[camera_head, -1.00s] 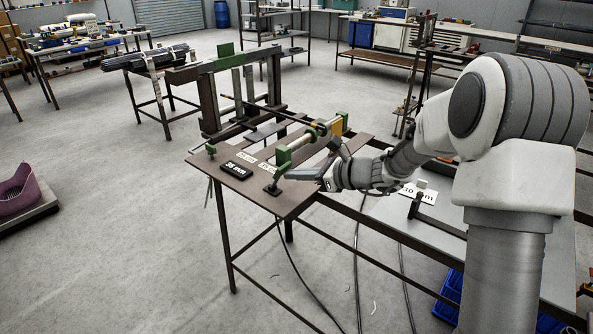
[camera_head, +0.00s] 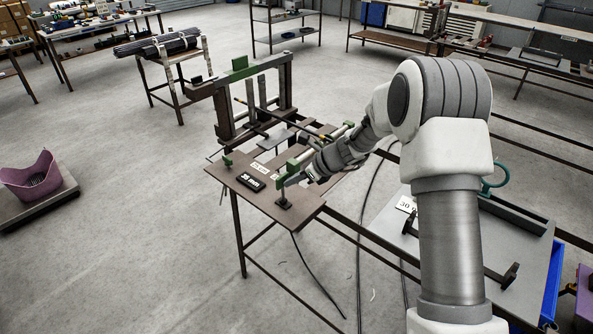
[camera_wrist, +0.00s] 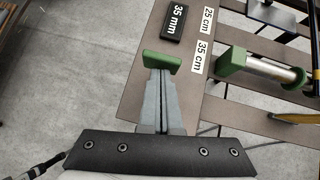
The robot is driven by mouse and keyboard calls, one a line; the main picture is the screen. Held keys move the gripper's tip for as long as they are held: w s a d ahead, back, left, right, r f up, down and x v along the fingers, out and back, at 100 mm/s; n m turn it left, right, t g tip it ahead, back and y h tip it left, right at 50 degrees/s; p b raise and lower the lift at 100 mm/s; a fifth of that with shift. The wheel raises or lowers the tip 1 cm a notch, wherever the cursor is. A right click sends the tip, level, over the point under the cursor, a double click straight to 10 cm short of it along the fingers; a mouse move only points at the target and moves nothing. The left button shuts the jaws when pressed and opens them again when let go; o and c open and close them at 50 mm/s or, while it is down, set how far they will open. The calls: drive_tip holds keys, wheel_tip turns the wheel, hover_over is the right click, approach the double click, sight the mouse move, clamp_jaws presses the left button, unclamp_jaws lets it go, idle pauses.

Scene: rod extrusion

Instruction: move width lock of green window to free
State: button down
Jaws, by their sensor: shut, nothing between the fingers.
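My gripper (camera_wrist: 163,98) is shut and empty, above the near part of a brown plate (camera_head: 233,187) that carries the fixture. A green block (camera_wrist: 162,62) lies right at the fingertips in the wrist view; I cannot tell whether they touch it. To its right is a green end piece (camera_wrist: 236,61) on a silver rod (camera_wrist: 276,74). In the head view, a green part (camera_head: 292,166) shows beside my gripper (camera_head: 290,181). White labels read 25 cm (camera_wrist: 208,18) and 35 cm (camera_wrist: 201,56). I cannot tell for sure which part is the width lock.
A black 35 mm sign (camera_head: 252,181) lies on the plate. A dark frame with a green top piece (camera_head: 240,66) stands behind. A dark post base (camera_head: 284,204) is near the plate's front corner. A grey table (camera_head: 440,240) is at right.

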drive_tip(key=shift+w+a+r+p, duration=0.3)
drive_tip(key=shift+w+a+p, duration=0.3)
drive_tip(key=shift+p, duration=0.35)
drive_tip(key=w+a, duration=0.2)
drive_tip(key=a, duration=0.1)
drive_tip(key=shift+f, duration=0.15)
drive_tip(key=shift+a, duration=0.15)
drive_tip(key=shift+r, duration=0.2)
drive_tip(key=s+d+r, duration=0.2)
drive_tip(key=d+r, duration=0.4)
drive_tip(key=r, duration=0.5)
drive_tip(key=shift+d+r+p, duration=0.15)
drive_tip(key=shift+d+p, duration=0.15)
drive_tip(key=shift+p, duration=0.1)
